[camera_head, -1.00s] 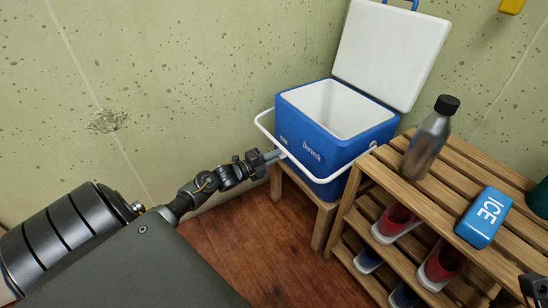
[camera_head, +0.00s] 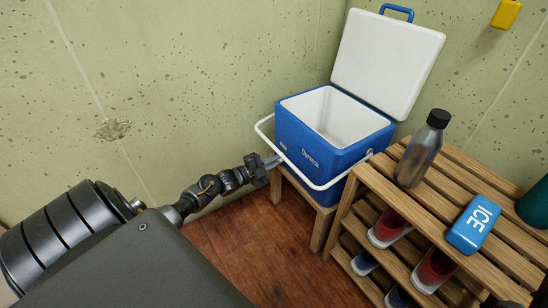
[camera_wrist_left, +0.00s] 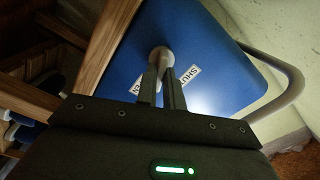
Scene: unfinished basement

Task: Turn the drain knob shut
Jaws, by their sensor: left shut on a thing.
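The blue cooler (camera_head: 300,150) stands with its white lid (camera_head: 388,62) open. In the left wrist view, the pale round drain knob (camera_wrist_left: 161,56) sticks out of the cooler's blue side. A white label (camera_wrist_left: 186,78) reading SHUT is beside it, partly covered by a finger. My left gripper (camera_head: 274,161) reaches the cooler's left side. In the left wrist view its two fingers (camera_wrist_left: 163,78) are closed on the knob. In the head view the knob is hidden by the gripper. My right gripper does not show.
The cooler sits on a wooden stand (camera_head: 316,224), its white handle (camera_head: 262,132) hanging forward. At right, a slatted wooden rack (camera_head: 405,210) holds a bottle (camera_head: 422,152), a blue ICE pack (camera_head: 473,226) and red-and-white shoes (camera_head: 390,228). Wooden floor in front is clear.

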